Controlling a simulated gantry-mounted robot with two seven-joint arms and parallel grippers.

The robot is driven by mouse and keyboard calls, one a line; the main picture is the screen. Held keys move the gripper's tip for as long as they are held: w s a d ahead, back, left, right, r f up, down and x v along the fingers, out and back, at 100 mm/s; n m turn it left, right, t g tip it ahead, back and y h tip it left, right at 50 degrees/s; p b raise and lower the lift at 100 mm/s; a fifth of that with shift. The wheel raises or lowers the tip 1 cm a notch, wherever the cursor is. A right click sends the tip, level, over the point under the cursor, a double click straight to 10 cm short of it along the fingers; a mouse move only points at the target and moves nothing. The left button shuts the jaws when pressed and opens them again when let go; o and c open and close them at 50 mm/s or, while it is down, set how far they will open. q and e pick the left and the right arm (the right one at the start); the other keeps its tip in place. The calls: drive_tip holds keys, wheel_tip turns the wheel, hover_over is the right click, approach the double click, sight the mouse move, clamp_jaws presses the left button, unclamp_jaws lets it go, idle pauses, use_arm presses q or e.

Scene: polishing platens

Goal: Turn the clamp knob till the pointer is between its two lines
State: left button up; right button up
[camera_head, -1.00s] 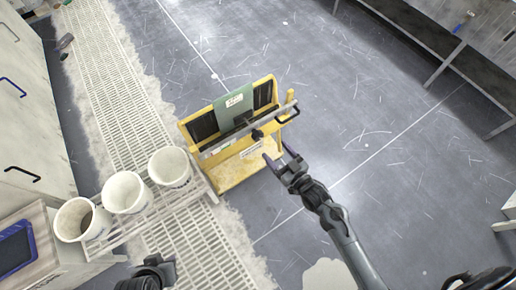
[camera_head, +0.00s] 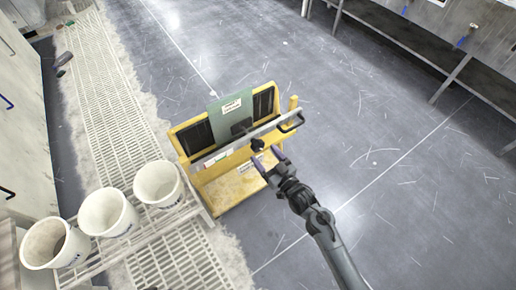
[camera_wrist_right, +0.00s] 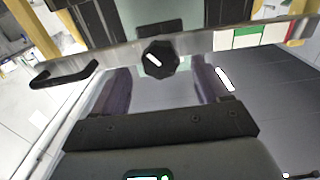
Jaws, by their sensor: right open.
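The black clamp knob (camera_head: 257,145) sits on the grey clamp bar (camera_head: 228,149) across the yellow cart. In the right wrist view the knob (camera_wrist_right: 160,59) is faceted, with a short white pointer mark slanting from upper left to lower right. Two lines beside the knob cannot be made out. My right gripper (camera_head: 267,158) is open and empty, just short of the knob. In its wrist view the two fingers stand apart (camera_wrist_right: 163,84), with the knob ahead, above and between them. My left gripper is out of view.
The yellow cart (camera_head: 232,187) holds a green labelled panel (camera_head: 229,113). A black handle (camera_head: 291,123) is at the bar's right end. A green, white and red strip (camera_wrist_right: 254,35) is on the bar. White buckets (camera_head: 108,212) stand at left.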

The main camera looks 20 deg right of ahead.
sight(260, 149)
drive_tip(key=b+x, duration=0.1)
drive_tip(key=x, duration=0.2)
drive_tip(key=shift+w+f, duration=0.1)
drive_tip(key=shift+w, duration=0.25)
drive_tip(key=shift+w+a, duration=0.2)
drive_tip(key=shift+w, duration=0.45)
